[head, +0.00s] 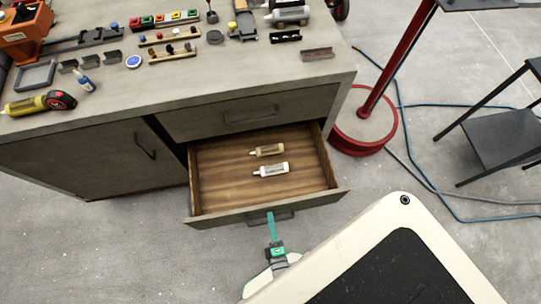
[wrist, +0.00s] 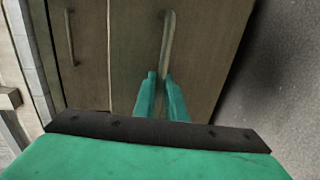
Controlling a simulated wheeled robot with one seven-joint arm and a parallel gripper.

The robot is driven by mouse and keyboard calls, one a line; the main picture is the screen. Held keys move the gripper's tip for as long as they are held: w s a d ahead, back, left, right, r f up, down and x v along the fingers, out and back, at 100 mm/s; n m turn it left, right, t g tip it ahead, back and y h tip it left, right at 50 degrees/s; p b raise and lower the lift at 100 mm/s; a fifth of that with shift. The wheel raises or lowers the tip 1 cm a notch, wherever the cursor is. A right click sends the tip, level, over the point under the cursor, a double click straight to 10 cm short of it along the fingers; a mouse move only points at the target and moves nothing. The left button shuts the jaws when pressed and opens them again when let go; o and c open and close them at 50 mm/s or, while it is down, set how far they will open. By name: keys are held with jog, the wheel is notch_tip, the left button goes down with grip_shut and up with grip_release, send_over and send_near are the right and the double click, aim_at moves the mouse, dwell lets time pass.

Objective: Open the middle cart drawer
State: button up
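The grey-brown cart has a shut top drawer (head: 245,113) with a dark bar handle. Below it, the middle drawer (head: 206,216) is pulled well out, showing its wooden inside. Its bar handle (head: 283,214) is on the front panel and shows in the wrist view (wrist: 168,42).
Two small bottles, one yellowish (head: 267,150) and one white (head: 272,169), lie in the drawer. A cabinet door (head: 95,155) is left of it. Tools cover the cart top (head: 220,83). A red stand (head: 365,130), cables and a black stool (head: 505,135) are at the right.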

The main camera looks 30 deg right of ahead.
jog(key=o, duration=0.3)
jog(key=v, duration=1.1)
jog(key=shift+w, duration=0.1)
dwell(0.3)
jog(key=w+a+r+m+y, duration=0.2)
jog(key=r+m, duration=0.2)
jog(key=r, duration=0.5)
jog(key=w+a+r+m+y, duration=0.2)
jog(key=r+m, duration=0.3)
jog(key=r, duration=0.5)
jog(key=w+a+r+m+t+y, duration=0.1)
jog(key=w+a+r+m+y, duration=0.1)
jog(key=r, duration=0.8)
jog(key=shift+a+r+m, duration=0.2)
jog(key=shift+a+m, duration=0.45)
jog(key=shift+m, duration=0.55)
jog(key=shift+w+a, duration=0.1)
